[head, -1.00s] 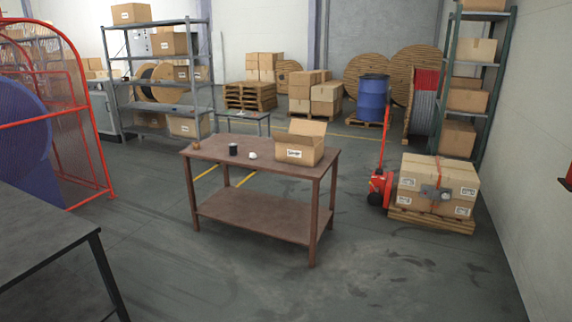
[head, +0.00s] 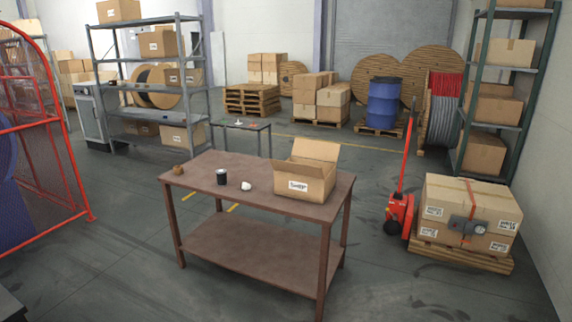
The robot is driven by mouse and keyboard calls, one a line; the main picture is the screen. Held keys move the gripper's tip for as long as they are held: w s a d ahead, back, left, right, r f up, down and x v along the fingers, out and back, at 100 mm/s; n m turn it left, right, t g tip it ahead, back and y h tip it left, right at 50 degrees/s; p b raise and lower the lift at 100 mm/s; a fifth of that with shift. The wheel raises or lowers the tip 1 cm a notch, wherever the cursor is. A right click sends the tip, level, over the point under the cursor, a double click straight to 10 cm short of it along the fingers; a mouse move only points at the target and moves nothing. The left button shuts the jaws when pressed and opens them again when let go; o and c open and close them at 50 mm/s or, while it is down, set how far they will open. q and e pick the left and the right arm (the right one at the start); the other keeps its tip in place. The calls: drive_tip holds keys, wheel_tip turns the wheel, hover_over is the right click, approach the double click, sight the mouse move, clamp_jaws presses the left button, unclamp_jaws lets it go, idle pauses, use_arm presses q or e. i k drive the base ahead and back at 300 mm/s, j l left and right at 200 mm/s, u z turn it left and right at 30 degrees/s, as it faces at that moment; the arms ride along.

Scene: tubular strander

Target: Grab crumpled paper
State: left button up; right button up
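A small white crumpled paper (head: 246,186) lies on the brown table (head: 215,168). It is between a dark can or cup (head: 222,177) on its left and an open cardboard box (head: 303,180) with a label on its right. A small brown item (head: 178,169) lies near the table's left corner; it is too small to identify. Neither of my grippers shows in the head view.
A red pallet jack (head: 398,212) and a loaded pallet (head: 468,222) stand to the right of the table. A red mesh guard (head: 42,140) is at the left. A grey shelf (head: 150,115) stands behind. The floor before the table is clear.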

sight(245, 186)
drive_tip(key=i+u, duration=0.1)
drive_tip(key=i, duration=0.4)
drive_tip(key=i+l+u, duration=0.1)
drive_tip(key=i, duration=0.45)
drive_tip(key=i+l+u, duration=0.15)
drive_tip(key=i, duration=0.35)
drive_tip(key=i+l+u, duration=0.2)
drive_tip(key=i+u, duration=0.3)
drive_tip(key=i+l+u, duration=0.5)
drive_tip(key=k+j, duration=0.1)
